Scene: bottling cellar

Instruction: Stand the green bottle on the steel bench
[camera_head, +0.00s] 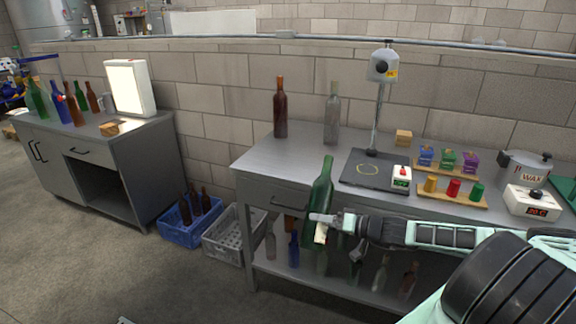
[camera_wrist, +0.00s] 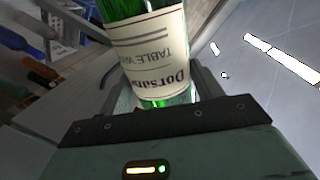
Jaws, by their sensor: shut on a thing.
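The green bottle (camera_head: 322,190) is in my gripper (camera_head: 328,222), which is shut on its lower, labelled part. The bottle is nearly upright, leaning a little, in front of the steel bench's front edge. The wrist view shows the green bottle (camera_wrist: 158,50) with its cream label upside down, between the fingers of my gripper (camera_wrist: 150,98). The steel bench (camera_head: 265,160) has bare grey top to the left of a dark mat. Whether the bottle touches the bench edge I cannot tell.
A brown bottle (camera_head: 280,108) and a clear bottle (camera_head: 332,115) stand at the bench's back left. A dark mat (camera_head: 375,172) with a stand, colored blocks (camera_head: 453,190) and a wax pot (camera_head: 522,170) fill the right. Crates (camera_head: 222,235) sit on the floor.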

